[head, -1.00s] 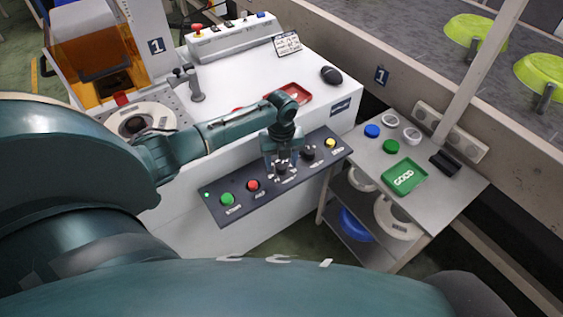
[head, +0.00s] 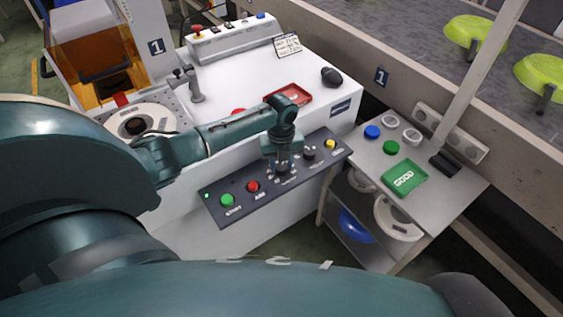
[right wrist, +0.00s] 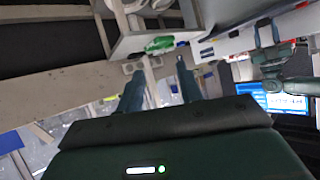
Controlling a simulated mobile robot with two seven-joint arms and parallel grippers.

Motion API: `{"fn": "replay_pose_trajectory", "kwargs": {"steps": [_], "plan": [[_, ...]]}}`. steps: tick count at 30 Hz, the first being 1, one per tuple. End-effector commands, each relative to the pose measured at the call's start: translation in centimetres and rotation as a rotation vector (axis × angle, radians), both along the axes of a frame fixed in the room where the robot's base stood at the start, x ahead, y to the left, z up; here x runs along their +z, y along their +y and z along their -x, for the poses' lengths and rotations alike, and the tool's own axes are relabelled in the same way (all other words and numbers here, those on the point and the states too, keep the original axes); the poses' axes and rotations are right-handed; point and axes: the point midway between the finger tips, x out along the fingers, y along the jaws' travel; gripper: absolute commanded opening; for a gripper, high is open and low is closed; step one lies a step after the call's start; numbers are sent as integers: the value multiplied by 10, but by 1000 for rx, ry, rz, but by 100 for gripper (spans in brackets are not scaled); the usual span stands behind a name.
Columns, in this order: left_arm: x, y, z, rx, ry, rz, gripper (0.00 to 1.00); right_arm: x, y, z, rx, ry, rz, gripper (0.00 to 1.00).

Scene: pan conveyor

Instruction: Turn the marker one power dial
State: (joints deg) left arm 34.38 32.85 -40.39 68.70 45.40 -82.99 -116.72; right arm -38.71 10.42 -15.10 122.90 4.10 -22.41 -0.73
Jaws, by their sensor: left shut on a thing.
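The dark control panel (head: 240,189) slopes along the front of the white machine that carries a "1" marker (head: 156,47). A black dial (head: 282,169) sits mid-panel, largely hidden by my left gripper (head: 282,164). That gripper reaches down from above and is shut on this dial. A second black dial (head: 309,153) stands free just to the right. The dial's pointer direction is too small and covered to tell. My right gripper (right wrist: 160,67) is open in the right wrist view, with nothing between its fingers.
A green button (head: 227,200) and a red button (head: 253,187) lie left of the gripped dial, a yellow button (head: 330,143) right. A side table (head: 440,190) holds a green "GOOD" tray (head: 404,178). A red tray (head: 290,94) lies behind my left wrist.

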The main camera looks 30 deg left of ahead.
Motion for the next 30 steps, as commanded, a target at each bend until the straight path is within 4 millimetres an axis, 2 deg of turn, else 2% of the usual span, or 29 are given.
{"fn": "replay_pose_trajectory", "kwargs": {"steps": [11, 20, 30], "plan": [[3, 0, 0, 113, 2, 1, 10, 9, -1, 0, 3, 1, 18, 36], [4, -1, 0, 365, 3, 1, 10, 25, -3, 1, 11, 3, 51, 36], [3, -1, 0, 690, 2, 1, 10, 23, -13, 4, -17, 50, 68, 36]]}}
